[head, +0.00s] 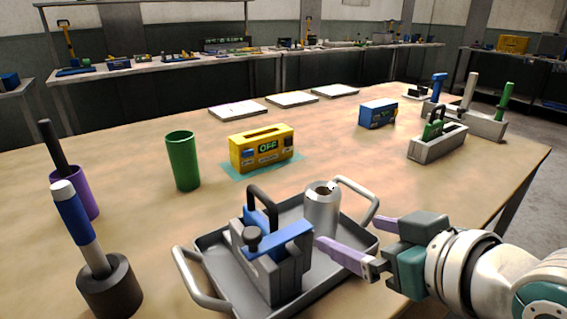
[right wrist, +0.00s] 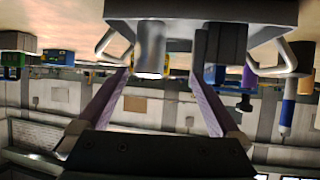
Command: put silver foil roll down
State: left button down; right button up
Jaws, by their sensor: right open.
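The silver foil roll (head: 321,212) stands upright in the grey tray (head: 345,262), at the tray's far right part. My right gripper (head: 347,233) is open, its purple fingers pointing left toward the roll from the right. In the right wrist view, which looks upside down, the roll (right wrist: 150,48) shows ahead between the two spread fingers (right wrist: 163,62), nearer the left one. No finger clearly touches it. The roll's foot is partly hidden by the near finger in the head view. My left gripper is not in view.
A grey block with a blue clamp (head: 272,262) stands in the tray beside the roll. The tray has raised handles (head: 360,200). A yellow OFF box (head: 261,148), green cup (head: 183,160) and blue-handled tool in a dark holder (head: 108,285) stand around.

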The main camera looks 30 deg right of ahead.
jog(key=s+a+f+n+g, duration=0.1)
jog(key=s+a+g, duration=0.2)
jog(key=s, duration=0.4)
jog(key=s+a+f+n+g+y, duration=0.1)
jog(key=s+a+g, duration=0.3)
jog(key=s, duration=0.4)
jog(key=shift+a+n+g, duration=0.2)
jog(key=shift+n+g, duration=0.3)
jog(key=shift+g, duration=0.4)
